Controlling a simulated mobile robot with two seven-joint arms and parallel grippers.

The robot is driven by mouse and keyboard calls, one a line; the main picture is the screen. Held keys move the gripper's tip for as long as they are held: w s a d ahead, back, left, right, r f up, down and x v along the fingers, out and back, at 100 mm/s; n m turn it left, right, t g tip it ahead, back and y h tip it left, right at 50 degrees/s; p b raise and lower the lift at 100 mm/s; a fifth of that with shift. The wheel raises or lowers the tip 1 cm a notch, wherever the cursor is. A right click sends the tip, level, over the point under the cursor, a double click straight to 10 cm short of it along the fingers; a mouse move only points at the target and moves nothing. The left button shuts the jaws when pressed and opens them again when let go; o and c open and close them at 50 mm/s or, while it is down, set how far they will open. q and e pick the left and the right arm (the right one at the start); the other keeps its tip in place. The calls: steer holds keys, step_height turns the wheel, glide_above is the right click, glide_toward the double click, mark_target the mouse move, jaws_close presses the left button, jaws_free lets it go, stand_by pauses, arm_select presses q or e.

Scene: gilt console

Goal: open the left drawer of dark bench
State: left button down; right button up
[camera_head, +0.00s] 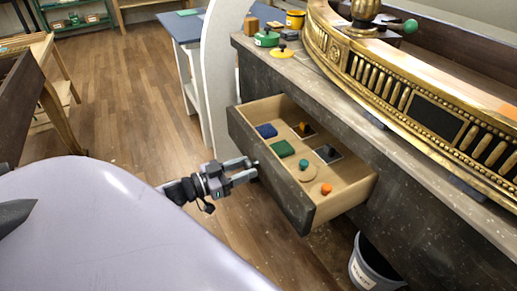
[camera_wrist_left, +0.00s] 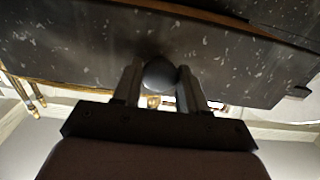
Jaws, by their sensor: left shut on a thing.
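The dark bench (camera_head: 400,215) runs along the right of the head view. Its left drawer (camera_head: 262,165) stands pulled out, with a dark speckled front and a pale wood inside. Several small items lie in it, among them a blue block (camera_head: 266,131), a green block (camera_head: 281,149) and an orange knob (camera_head: 326,188). My left gripper (camera_head: 250,170) is at the drawer front. In the left wrist view its fingers (camera_wrist_left: 158,85) are shut on a round dark knob (camera_wrist_left: 158,74) on the drawer front (camera_wrist_left: 230,70). My right gripper is not in view.
A curved gilt console piece (camera_head: 400,90) stands on the bench top, beside a green-lidded pot (camera_head: 267,38) and a yellow piece (camera_head: 283,51). A grey bucket (camera_head: 371,265) stands on the floor below the bench. Wooden floor is bare left of the drawer.

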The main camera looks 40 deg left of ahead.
arm_select(q)
steer(key=p+v, duration=0.2)
steer(key=v, duration=0.5)
steer(key=shift+s, duration=0.15)
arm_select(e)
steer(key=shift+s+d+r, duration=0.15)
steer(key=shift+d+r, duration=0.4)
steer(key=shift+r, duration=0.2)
arm_select(q)
steer(key=shift+a, duration=0.1)
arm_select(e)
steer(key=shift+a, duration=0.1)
arm_select(q)
steer(key=c, duration=0.6)
jaws_free()
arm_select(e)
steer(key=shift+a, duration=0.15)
arm_select(q)
steer(key=shift+p+v, duration=0.3)
steer(key=shift+v, duration=3.3)
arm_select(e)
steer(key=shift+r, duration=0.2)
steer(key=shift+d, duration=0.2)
